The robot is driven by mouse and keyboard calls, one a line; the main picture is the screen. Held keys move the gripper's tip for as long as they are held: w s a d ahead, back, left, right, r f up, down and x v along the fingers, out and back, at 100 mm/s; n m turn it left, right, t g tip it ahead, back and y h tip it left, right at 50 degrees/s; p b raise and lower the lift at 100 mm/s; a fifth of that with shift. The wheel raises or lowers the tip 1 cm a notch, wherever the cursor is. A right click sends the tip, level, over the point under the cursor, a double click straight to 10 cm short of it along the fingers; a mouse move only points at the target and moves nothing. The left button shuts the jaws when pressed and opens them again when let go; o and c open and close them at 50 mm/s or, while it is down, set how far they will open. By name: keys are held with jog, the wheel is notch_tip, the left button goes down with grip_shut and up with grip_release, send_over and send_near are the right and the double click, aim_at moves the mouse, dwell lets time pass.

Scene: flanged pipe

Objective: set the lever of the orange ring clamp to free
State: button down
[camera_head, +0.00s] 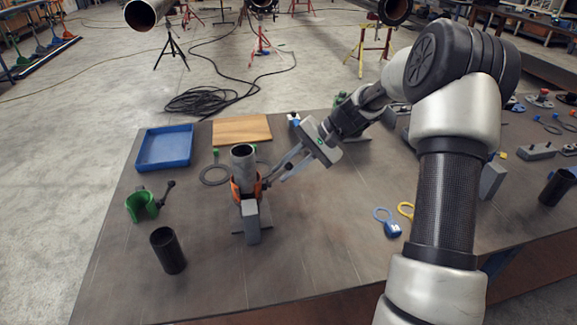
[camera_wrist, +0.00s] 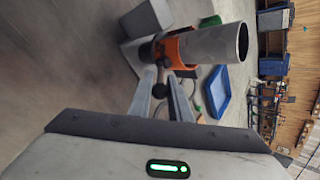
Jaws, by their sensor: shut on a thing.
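The orange ring clamp (camera_head: 236,192) sits around an upright grey pipe (camera_head: 243,165) on the table. The clamp (camera_wrist: 178,50) and the pipe (camera_wrist: 220,45) also show in the wrist view. My gripper (camera_head: 272,178) reaches in from the right, beside the clamp. In the wrist view its fingers (camera_wrist: 160,92) are shut on the dark round knob of the clamp's lever (camera_wrist: 160,90). Most of the lever is hidden by the fingers and the clamp, so its setting cannot be told.
A grey block (camera_head: 251,222) stands in front of the pipe. A black tube (camera_head: 168,252) and a green clamp (camera_head: 141,206) stand to the left. A blue tray (camera_head: 165,148) and a wooden board (camera_head: 241,130) lie behind. The table's front middle is clear.

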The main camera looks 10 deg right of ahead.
jog(key=shift+a+r+h+p, duration=0.3)
jog(key=shift+h, duration=0.3)
jog(key=c, duration=1.7)
grip_release()
jog(key=shift+c, duration=0.2)
jog(key=p+v, duration=0.1)
jog(key=v, duration=1.6)
jog(key=shift+r, duration=0.25)
